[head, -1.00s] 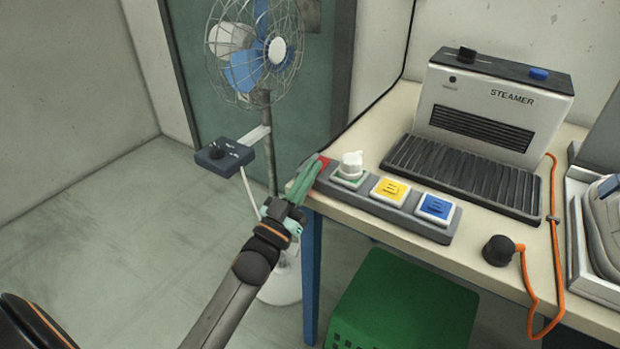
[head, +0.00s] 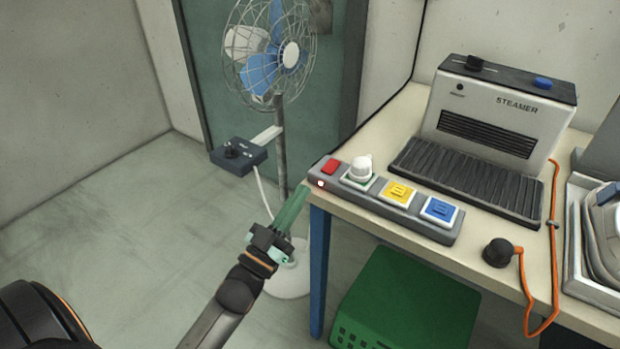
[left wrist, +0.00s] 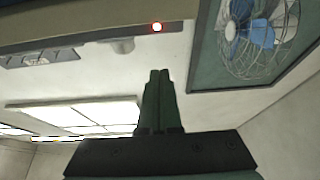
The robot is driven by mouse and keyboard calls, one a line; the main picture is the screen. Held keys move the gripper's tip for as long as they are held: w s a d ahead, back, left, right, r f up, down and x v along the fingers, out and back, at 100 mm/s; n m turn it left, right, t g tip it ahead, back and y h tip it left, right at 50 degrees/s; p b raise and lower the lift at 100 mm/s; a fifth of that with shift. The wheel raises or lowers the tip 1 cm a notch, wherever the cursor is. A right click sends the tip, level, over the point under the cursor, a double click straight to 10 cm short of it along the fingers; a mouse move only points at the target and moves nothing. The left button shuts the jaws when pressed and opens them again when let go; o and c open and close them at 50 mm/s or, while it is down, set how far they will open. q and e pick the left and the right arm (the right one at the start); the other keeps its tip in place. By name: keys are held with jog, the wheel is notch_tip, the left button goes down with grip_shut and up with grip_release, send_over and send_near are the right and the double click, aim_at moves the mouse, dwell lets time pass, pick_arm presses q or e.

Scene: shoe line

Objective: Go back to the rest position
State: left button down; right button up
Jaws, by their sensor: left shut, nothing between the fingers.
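My left gripper (head: 291,209) is in the head view, left of the table corner, in front of the fan's pole. Its green fingers are shut with nothing between them, and they point up and slightly right. They look clear of the power strip (head: 372,207). The left wrist view also shows the shut fingers (left wrist: 159,100) in the middle. My right gripper is in neither view.
A standing fan (head: 268,55) with a dark control box (head: 238,156) stands behind my left gripper. The table (head: 440,245) bears a steamer (head: 495,115) and an orange cord. A green crate (head: 405,305) is under it. The floor at left is clear.

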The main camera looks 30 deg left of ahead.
pick_arm(q)
jog(key=shift+s+f, duration=0.35)
jog(key=shift+s, duration=0.3)
